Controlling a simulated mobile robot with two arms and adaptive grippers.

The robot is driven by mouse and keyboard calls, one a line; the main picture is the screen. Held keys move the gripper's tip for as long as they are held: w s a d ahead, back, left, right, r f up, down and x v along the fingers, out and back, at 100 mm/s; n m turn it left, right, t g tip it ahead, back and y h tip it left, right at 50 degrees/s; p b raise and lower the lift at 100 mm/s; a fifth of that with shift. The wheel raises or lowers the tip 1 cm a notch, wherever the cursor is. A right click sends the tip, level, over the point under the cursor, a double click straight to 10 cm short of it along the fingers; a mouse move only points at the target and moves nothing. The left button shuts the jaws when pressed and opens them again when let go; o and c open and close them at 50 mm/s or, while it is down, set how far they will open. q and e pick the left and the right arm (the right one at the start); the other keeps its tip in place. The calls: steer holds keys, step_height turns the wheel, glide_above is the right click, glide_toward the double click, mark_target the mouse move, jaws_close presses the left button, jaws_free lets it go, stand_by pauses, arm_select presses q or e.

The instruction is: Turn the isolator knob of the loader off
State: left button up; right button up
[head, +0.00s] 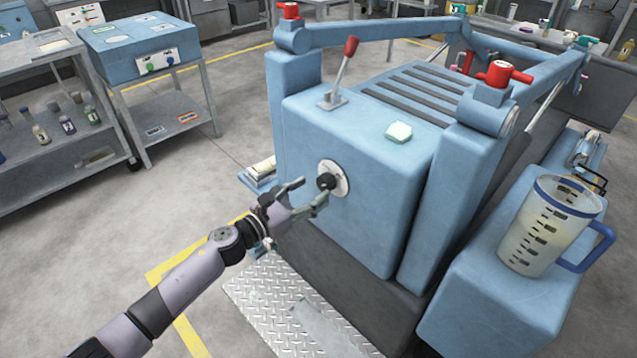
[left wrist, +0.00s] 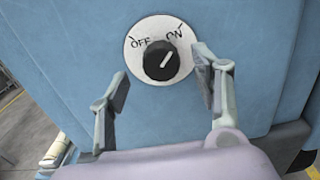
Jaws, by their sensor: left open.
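The isolator knob (head: 326,181) is a black round knob on a white round plate on the front of the blue loader (head: 360,150). In the left wrist view the knob (left wrist: 161,61) has a white pointer line slanting up and right, toward the ON mark. The OFF mark is at upper left on the plate (left wrist: 136,66). My left gripper (head: 307,192) is open in front of the plate. In the left wrist view its fingers (left wrist: 160,85) stand on either side of the knob, apart from it. My right gripper is not in view.
A red-handled lever (head: 345,62) and a pale green block (head: 398,132) are on top of the loader. A measuring jug (head: 540,235) stands on the blue ledge at right. A metal tread plate (head: 290,315) lies in front. Carts with bottles stand at left.

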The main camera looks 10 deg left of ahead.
mark_target(322, 185)
arm_select(q)
steer(key=shift+x, duration=1.7)
steer(key=shift+c, duration=0.5)
steer(key=c, duration=1.1)
